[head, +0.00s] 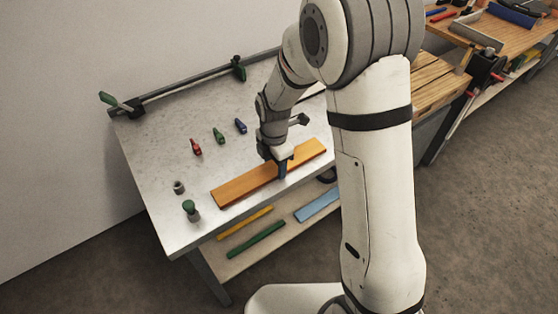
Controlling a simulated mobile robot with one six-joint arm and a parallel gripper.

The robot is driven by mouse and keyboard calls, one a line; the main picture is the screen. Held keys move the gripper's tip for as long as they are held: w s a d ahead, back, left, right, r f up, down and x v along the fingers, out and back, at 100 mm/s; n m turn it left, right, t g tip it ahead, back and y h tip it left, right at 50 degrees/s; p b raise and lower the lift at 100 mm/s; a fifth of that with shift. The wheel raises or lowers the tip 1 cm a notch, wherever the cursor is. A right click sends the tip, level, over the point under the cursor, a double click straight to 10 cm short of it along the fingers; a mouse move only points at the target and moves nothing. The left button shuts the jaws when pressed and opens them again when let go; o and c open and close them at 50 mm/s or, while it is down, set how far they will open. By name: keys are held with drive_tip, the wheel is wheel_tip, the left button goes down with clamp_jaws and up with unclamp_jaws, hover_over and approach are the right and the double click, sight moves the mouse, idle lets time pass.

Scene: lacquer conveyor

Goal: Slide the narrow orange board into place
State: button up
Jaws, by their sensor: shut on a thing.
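The narrow orange board (240,187) lies near the front edge of the grey metal table (160,160), roughly along that edge. My gripper (281,170) points down at the board's middle and is shut on it. One finger shows on the board's near side; the far finger is hidden. The board's right end reaches toward my arm and is visible.
Red (196,147), green (219,135) and blue (240,126) small pieces stand behind the board. A green-topped peg (190,209) and a grey cylinder (179,187) stand left of it. A clamp bar (185,86) runs along the back. Yellow, green and blue strips (256,239) lie on the lower shelf.

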sight(260, 175)
drive_tip(key=shift+s+a, duration=0.7)
drive_tip(key=shift+a, duration=0.35)
drive_tip(key=shift+s+a, duration=0.7)
drive_tip(key=shift+a, duration=0.35)
drive_tip(key=o, duration=1.2)
wheel_tip(260, 175, up, 8)
drive_tip(key=shift+f+b, duration=0.1)
drive_tip(key=shift+b, duration=0.3)
